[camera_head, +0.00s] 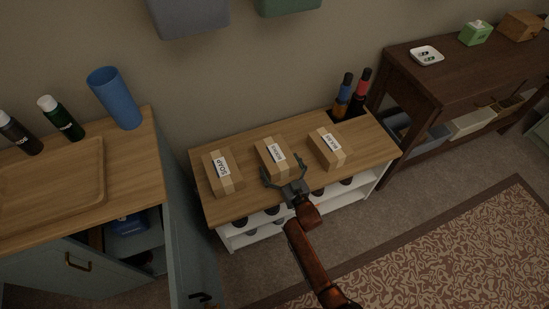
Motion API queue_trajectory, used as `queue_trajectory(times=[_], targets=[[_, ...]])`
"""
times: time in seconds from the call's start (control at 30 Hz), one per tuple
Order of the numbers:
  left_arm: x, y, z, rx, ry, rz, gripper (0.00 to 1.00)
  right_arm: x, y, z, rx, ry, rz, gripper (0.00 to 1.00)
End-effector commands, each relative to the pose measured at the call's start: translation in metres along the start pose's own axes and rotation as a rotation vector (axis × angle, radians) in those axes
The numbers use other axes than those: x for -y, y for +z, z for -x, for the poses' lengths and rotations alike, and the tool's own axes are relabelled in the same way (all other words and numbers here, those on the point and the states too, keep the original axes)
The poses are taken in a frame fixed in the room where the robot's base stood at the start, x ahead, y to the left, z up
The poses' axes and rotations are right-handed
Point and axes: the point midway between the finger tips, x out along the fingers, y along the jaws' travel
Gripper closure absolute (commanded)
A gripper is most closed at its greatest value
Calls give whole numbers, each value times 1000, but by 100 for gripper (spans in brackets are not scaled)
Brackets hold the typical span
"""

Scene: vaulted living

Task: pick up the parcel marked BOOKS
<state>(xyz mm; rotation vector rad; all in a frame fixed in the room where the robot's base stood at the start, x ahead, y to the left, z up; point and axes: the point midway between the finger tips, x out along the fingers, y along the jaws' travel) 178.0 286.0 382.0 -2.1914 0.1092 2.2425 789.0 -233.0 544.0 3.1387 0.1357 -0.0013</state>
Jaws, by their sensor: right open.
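Three brown cardboard parcels with white labels lie in a row on a wooden shelf top (240,206). The left parcel (222,171) reads SOAP. The middle parcel (274,158) and the right parcel (329,148) have labels too small to read surely; the middle one may say BOOKS. My right gripper (283,170) is open, with its fingers spread at the near end of the middle parcel. Whether they touch it I cannot tell. The gripper hides a little of that parcel's near edge. My left gripper is not in view.
Two bottles (344,92) stand in a dark holder at the shelf's back right. A cabinet with a wooden tray (50,185), bottles and a blue vase (114,98) is at left, its door open beside the shelf. A dark console (440,75) stands at right.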

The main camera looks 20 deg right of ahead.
Motion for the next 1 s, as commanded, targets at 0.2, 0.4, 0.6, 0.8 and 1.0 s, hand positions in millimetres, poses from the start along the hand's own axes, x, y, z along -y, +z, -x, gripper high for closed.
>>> queue_trajectory(times=[0.2,0.4,0.6,0.8,1.0], targets=[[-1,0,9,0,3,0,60,0,0,-5,0,1,0,0],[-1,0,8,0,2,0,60,0,-1,-5,0,1,0,3],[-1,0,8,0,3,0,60,0,0,-5,0,1,0,17],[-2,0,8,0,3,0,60,0,0,-5,0,1,0,31],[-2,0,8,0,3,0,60,0,0,-5,0,1,-1,45]])
